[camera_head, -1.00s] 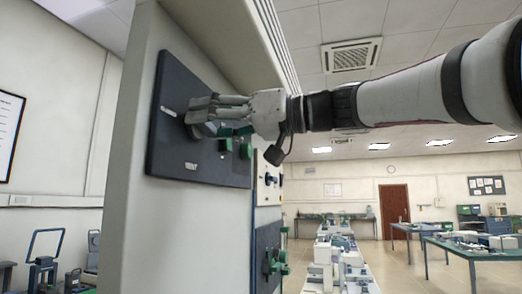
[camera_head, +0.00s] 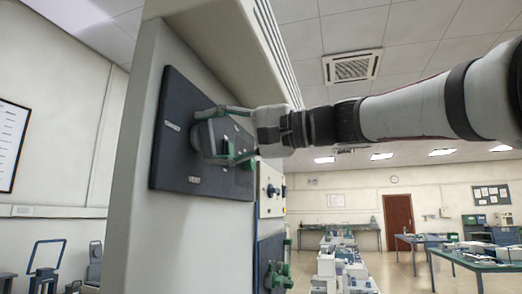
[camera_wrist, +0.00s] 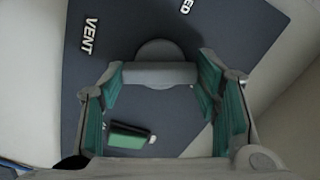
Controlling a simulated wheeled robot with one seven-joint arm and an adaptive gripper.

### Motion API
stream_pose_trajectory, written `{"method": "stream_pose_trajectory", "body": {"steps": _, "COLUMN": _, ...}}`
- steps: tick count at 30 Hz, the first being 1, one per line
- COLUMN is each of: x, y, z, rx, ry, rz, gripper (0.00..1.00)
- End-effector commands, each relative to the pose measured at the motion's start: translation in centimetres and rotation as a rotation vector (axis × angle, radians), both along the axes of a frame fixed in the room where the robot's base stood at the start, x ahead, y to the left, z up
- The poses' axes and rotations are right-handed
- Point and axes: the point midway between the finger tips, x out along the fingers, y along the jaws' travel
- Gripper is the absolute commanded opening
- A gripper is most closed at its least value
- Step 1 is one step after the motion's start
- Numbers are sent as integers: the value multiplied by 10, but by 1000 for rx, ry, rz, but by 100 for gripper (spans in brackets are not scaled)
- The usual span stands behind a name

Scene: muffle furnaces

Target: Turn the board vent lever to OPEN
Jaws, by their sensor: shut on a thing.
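The vent lever is a grey bar on a round hub (camera_wrist: 160,73) on the dark board (camera_head: 175,150). In the wrist view the bar lies crosswise between my two green-padded fingers. My gripper (camera_wrist: 160,85) is shut on it, one finger at each end. In the head view my gripper (camera_head: 205,135) is against the board face, one finger above the other, and largely hides the lever. A white "VENT" label (camera_wrist: 90,37) and a cut-off label ending "ED" (camera_wrist: 187,5) show in the wrist view. I cannot read the lever's setting.
A green block (camera_wrist: 130,138) sticks out of the board near my left finger. Benches with equipment (camera_head: 345,270) stand in the room at right.

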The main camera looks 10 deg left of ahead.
Motion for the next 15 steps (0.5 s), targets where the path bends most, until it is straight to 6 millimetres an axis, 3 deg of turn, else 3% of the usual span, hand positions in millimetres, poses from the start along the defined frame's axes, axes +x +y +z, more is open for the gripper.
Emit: {"method": "stream_pose_trajectory", "body": {"steps": 15, "x": 0, "y": 0, "z": 1, "rx": 27, "ry": 346, "rz": -1, "gripper": 29}}
